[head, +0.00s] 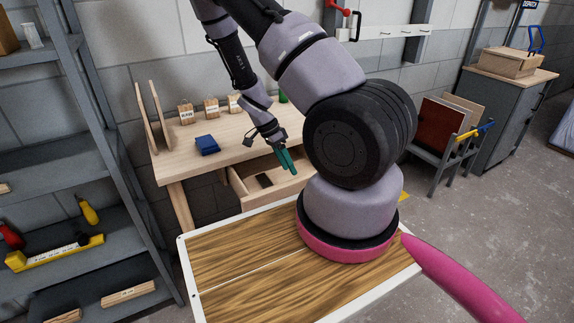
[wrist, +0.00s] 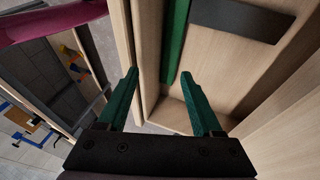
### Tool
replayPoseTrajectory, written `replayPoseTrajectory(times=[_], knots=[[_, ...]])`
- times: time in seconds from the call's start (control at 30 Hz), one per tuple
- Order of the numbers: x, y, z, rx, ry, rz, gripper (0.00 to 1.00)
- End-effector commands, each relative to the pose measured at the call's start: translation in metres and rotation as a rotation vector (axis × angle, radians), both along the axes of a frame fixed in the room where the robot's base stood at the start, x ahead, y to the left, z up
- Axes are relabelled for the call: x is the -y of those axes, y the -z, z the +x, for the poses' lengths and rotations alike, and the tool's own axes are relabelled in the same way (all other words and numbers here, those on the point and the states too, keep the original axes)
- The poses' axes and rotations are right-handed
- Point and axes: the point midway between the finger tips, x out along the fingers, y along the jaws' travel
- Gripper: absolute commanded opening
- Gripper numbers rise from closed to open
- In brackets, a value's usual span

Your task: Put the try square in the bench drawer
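The bench drawer (head: 292,189) is pulled out under the wooden workbench (head: 232,137). My gripper (head: 286,160) has green fingers and is over the drawer, pointing down. In the wrist view my gripper (wrist: 159,74) is open, with nothing visible held between the fingers. Inside the drawer lies a flat dark rectangular piece (wrist: 243,19), apart from the fingers; it also shows in the head view (head: 264,181). A long green strip (wrist: 175,40) runs along the drawer's inner side, near the right fingertip. I cannot tell whether either piece belongs to the try square.
A blue object (head: 207,144) and several small wooden blocks (head: 211,108) sit on the workbench. A grey shelf unit (head: 75,195) stands at the left. A rack with boards (head: 441,125) and a grey cabinet (head: 500,115) stand at the right. Open floor (head: 485,195) lies at the right.

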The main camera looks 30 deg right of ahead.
Motion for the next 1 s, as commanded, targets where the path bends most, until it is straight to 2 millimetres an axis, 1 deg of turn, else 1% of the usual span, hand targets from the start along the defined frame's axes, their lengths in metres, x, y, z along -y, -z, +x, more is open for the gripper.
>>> replayPoseTrajectory(times=[0.17, 0.27, 0.37, 0.6, 0.7, 0.83, 1.0], knots=[[0.0, -0.005, 0.0, 0.001, 0.0, 0.0, 0.67], [-0.001, -0.017, 0.002, 0.004, -0.001, 0.0, 0.67], [-0.008, -0.035, 0.01, 0.006, -0.004, 0.0, 0.67], [-0.024, -0.084, 0.027, 0.005, -0.004, 0.001, 0.67], [-0.029, -0.1, 0.031, 0.004, -0.002, 0.001, 0.67], [-0.034, -0.113, 0.036, 0.002, -0.001, 0.0, 0.67], [-0.035, -0.12, 0.038, 0.0, -0.001, 0.0, 0.67]])
